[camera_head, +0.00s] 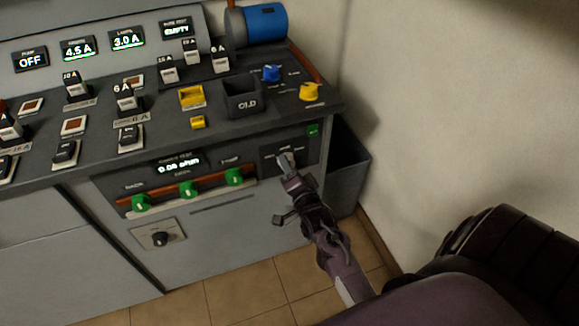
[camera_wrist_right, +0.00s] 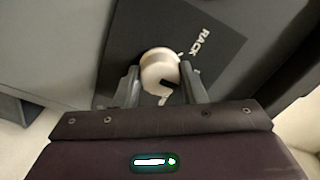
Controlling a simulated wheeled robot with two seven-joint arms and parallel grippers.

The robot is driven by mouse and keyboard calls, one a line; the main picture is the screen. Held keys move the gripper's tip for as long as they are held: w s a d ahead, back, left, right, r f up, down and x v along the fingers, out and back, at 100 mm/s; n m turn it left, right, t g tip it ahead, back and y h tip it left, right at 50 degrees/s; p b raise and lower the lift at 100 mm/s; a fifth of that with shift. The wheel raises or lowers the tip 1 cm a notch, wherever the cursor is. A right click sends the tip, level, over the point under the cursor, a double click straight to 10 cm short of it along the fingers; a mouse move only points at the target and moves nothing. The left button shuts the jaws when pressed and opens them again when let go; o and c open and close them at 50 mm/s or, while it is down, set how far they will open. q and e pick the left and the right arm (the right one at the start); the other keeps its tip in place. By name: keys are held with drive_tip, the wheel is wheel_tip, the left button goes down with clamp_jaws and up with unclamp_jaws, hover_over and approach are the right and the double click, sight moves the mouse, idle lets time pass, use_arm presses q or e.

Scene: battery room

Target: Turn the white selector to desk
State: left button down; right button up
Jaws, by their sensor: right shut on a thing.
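The white selector (camera_wrist_right: 160,72) is a round knob with a dark pointer mark, on a dark plate (camera_wrist_right: 215,45) with the label RACK in the right wrist view. My right gripper (camera_wrist_right: 163,84) has a finger on each side of the knob and is shut on it. In the head view my right gripper (camera_head: 287,166) reaches the dark plate on the cabinet's front, below the worktop's right end, and covers most of the selector. The label for desk is not readable. My left gripper is not in view.
Green knobs (camera_head: 188,187) and a black knob (camera_head: 160,238) sit on the front, left of my gripper. Above, the worktop holds a yellow knob (camera_head: 311,92), a blue knob (camera_head: 271,73) and an OLD bin (camera_head: 242,99). A grey bin (camera_head: 345,165) stands right of the cabinet.

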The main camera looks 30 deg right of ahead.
drive_tip(key=o, duration=1)
drive_tip(key=shift+v, duration=3.85)
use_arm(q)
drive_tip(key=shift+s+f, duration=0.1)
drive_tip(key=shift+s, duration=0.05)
